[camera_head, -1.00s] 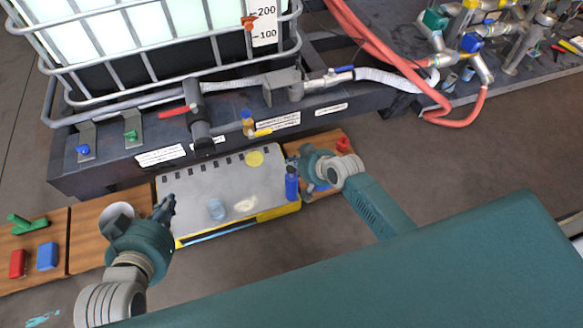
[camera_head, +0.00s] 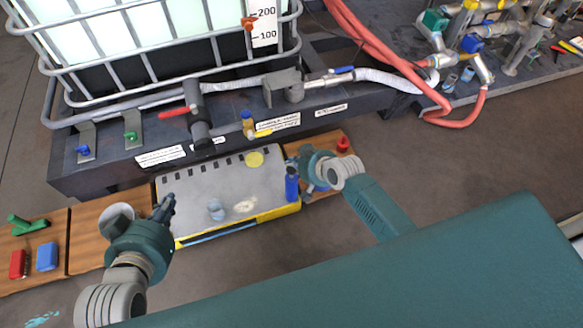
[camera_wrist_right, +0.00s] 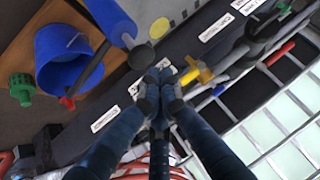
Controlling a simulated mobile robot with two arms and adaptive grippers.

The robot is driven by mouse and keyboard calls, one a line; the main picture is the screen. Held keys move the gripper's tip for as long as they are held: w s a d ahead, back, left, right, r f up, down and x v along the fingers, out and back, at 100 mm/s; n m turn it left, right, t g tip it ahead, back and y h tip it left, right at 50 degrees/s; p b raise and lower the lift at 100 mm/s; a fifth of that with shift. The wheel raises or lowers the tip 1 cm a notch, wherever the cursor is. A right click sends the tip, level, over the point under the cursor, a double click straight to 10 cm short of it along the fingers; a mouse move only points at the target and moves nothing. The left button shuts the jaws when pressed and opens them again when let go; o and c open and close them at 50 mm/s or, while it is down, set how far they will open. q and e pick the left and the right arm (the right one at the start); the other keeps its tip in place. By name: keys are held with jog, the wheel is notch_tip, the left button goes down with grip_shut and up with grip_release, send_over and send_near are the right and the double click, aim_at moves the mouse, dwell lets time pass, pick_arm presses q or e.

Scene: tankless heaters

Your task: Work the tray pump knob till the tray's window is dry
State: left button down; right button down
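A blue upright cylinder (camera_head: 291,187) stands at the tray's right end. It seems to show in the right wrist view (camera_wrist_right: 110,17), with a dark round disc (camera_wrist_right: 141,56) beside it; I cannot tell whether this is the pump knob. My right gripper (camera_wrist_right: 160,77) has its fingertips together just by the disc, with nothing visible between them. My left gripper (camera_head: 168,203) hovers over the tray's left end; its finger gap is unclear.
A blue bucket (camera_wrist_right: 60,60) and a green cap (camera_wrist_right: 21,89) sit close to my right gripper. A yellow valve handle (camera_wrist_right: 196,72) is just beyond its fingertips. The caged tank (camera_head: 150,45) and a red-handled valve (camera_head: 197,115) stand behind the tray. Floor at right is clear.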

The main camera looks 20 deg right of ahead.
jog(key=shift+f, duration=0.2)
dwell(0.4)
jog(key=shift+f, duration=0.15)
pick_arm(q)
jog(key=shift+w+d+r+t, duration=0.15)
jog(key=shift+w+r+t, duration=0.1)
jog(key=shift+r+t, duration=0.1)
